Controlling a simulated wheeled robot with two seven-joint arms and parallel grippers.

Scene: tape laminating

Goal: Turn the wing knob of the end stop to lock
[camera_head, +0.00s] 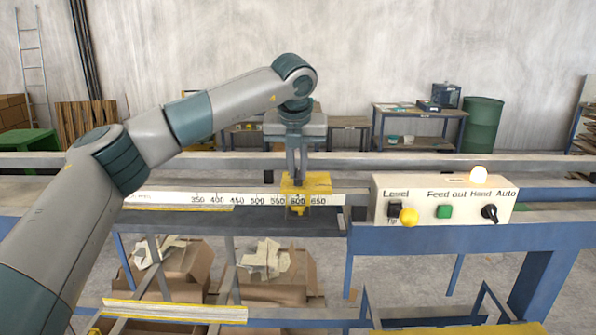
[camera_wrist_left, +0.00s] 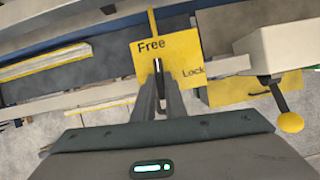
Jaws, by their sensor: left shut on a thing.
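The end stop (camera_head: 319,184) is a yellow block on the white scale rail, near the 600 mark in the head view. In the left wrist view its yellow plate (camera_wrist_left: 186,48) carries the words Free and Lock. The wing knob (camera_wrist_left: 158,65) shows as a small dark and pale tip just below the word Free, with Lock to its right. My left gripper (camera_head: 297,177) points down onto the end stop from above. Its fingers (camera_wrist_left: 161,88) are shut on the wing knob and hide most of it. My right gripper is in neither view.
A pale control box (camera_head: 445,198) with a yellow ball lever (camera_head: 408,217), a green button and a black switch stands right of the end stop. The scale rail (camera_head: 170,198) runs left. Cardboard boxes (camera_head: 180,275) lie below the blue frame. Benches and a green drum stand behind.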

